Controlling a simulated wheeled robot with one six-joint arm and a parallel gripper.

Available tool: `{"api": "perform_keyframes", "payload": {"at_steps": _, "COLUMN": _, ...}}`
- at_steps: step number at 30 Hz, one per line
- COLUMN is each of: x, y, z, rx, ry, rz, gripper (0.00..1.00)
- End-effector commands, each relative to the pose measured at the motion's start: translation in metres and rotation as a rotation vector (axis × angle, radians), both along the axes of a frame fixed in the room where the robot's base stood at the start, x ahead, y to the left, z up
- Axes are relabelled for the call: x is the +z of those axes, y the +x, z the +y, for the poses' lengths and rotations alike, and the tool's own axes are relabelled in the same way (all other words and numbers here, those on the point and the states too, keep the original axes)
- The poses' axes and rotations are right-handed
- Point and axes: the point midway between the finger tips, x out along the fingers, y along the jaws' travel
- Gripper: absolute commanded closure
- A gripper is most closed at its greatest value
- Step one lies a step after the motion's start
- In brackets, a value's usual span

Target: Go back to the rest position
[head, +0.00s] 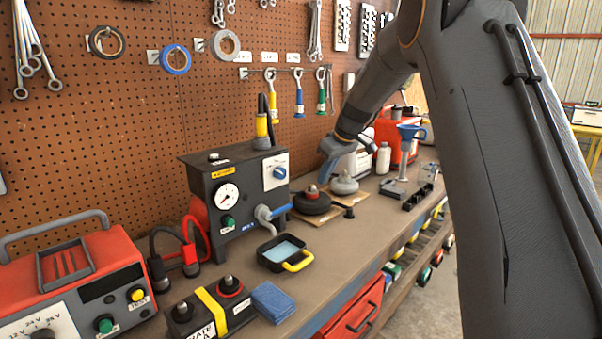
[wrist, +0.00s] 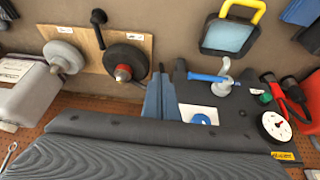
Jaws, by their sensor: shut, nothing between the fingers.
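My gripper (head: 325,172) is shut and empty. Its blue-grey fingers point down over the bench, in front of the pegboard. In the head view it is just right of the black gauge machine (head: 226,232) and appears close above the black round weight (head: 312,201) with a red top. In the wrist view the shut fingers (wrist: 158,97) show between that black weight (wrist: 123,63) and the machine (wrist: 240,122). I cannot tell the exact gap to either. My arm reaches in from the upper right of the head view.
A grey round weight (head: 344,184) stands beside the black one on wooden boards. A black tray (head: 285,252) with a yellow handle sits in front of the machine. A red tester (head: 70,276), a battery (head: 212,309) and a blue cloth (head: 273,301) are nearer.

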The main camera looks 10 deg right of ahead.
Motion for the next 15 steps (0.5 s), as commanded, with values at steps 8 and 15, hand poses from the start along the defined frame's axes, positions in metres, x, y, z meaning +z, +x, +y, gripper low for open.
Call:
{"api": "perform_keyframes", "payload": {"at_steps": 8, "x": -0.042, "y": -0.129, "z": 0.011, "rx": -0.214, "ry": -0.019, "rz": 0.163, "gripper": 1.00}}
{"api": "perform_keyframes", "payload": {"at_steps": 15, "x": -0.086, "y": -0.276, "z": 0.015, "rx": -0.422, "ry": -0.053, "rz": 0.286, "gripper": 1.00}}
